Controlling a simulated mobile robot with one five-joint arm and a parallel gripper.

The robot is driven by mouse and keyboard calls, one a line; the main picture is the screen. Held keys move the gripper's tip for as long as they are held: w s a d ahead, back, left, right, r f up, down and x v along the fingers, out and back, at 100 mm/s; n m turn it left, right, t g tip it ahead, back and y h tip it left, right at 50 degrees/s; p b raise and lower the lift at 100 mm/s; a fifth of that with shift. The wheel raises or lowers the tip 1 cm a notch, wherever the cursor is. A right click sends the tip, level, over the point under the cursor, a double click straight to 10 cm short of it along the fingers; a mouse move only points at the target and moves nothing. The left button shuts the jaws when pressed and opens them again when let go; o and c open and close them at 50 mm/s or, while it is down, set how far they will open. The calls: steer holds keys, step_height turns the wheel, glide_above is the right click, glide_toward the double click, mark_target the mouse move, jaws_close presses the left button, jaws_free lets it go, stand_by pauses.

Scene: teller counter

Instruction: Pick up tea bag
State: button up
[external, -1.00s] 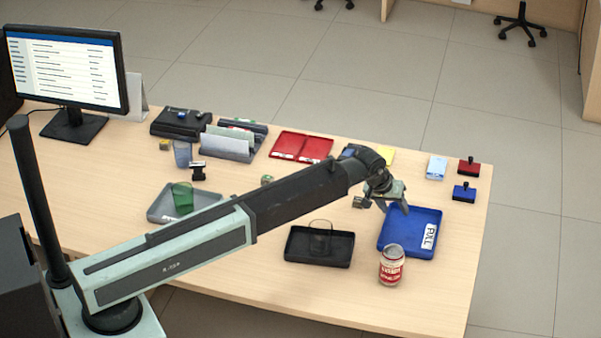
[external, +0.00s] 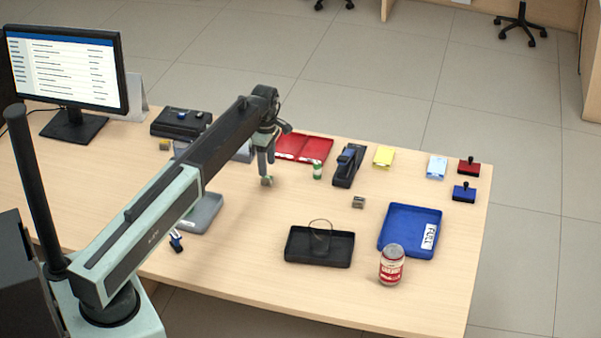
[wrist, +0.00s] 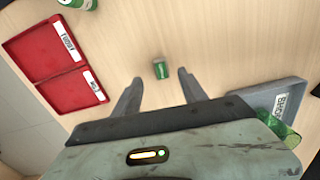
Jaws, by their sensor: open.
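The tea bag is a small green packet (wrist: 160,70) lying on the bare wooden counter in the wrist view. It shows as a small green spot (external: 267,182) in the external view, just at the lower end of my gripper (external: 267,170). In the wrist view my gripper (wrist: 160,82) is open, and the packet is near the gap between the two fingertips. Nothing is between the fingers and the packet. I cannot tell the exact height of the fingertips above it.
A red tray (external: 318,150) and a small green-and-white can (external: 317,171) are beyond my gripper. A grey tray (wrist: 262,92) with a green cup (wrist: 280,130) is on the right in the wrist view. A black tray (external: 300,258), blue tray (external: 425,212) and red-white can (external: 391,266) stand farther right.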

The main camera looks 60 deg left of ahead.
mark_target(268, 177)
step_height(268, 177, down, 5)
steer(key=b, duration=0.5)
steer(key=shift+s+d+f, duration=0.1)
steer(key=shift+f, duration=0.1)
steer(key=shift+r, duration=0.2)
jaws_close()
